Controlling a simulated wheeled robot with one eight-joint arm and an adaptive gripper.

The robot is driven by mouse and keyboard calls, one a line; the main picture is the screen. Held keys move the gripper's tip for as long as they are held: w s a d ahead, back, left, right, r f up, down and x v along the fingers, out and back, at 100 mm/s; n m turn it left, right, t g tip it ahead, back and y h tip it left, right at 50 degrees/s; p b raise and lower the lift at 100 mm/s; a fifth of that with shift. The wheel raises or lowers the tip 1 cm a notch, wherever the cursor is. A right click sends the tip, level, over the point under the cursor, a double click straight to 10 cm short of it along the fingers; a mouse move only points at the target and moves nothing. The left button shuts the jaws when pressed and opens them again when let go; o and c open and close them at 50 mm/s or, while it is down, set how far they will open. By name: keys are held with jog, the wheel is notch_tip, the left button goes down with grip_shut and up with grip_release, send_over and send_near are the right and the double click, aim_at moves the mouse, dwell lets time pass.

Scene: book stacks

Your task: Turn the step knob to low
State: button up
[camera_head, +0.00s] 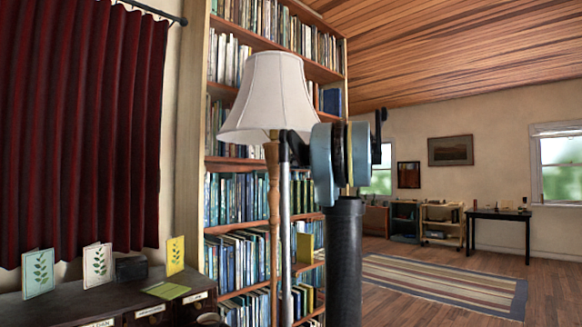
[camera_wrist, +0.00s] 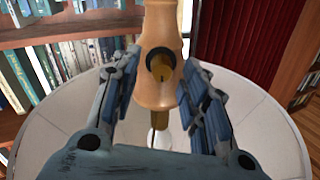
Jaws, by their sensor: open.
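A floor lamp has a cream shade (camera_head: 272,95) and a turned wooden pole (camera_head: 273,200). In the wrist view the lamp appears upside down, with the shade (camera_wrist: 55,130) spread below. A brass knob (camera_wrist: 161,65) in a dark round collar sits on the wooden pole there, and I take it for the step knob. My gripper (camera_wrist: 160,62) is open, one finger on each side of the pole and knob, with gaps visible. In the head view my gripper (camera_head: 290,148) is beside the pole just below the shade; the knob is hidden there, and its setting cannot be read.
A tall bookcase (camera_head: 238,162) full of books stands behind the lamp. A dark cabinet (camera_head: 85,300) with cards on top and a red curtain (camera_head: 80,130) are at left. A striped rug (camera_head: 440,285) lies on open floor at right, before a black table (camera_head: 498,215).

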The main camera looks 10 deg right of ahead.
jog(key=shift+x, duration=0.95)
grip_shut()
jog(key=shift+d+m, duration=0.1)
jog(key=shift+m, duration=0.2)
jog(key=shift+s+m+t, duration=0.15)
jog(key=shift+m+t, duration=0.15)
jog(key=shift+m, duration=8.4)
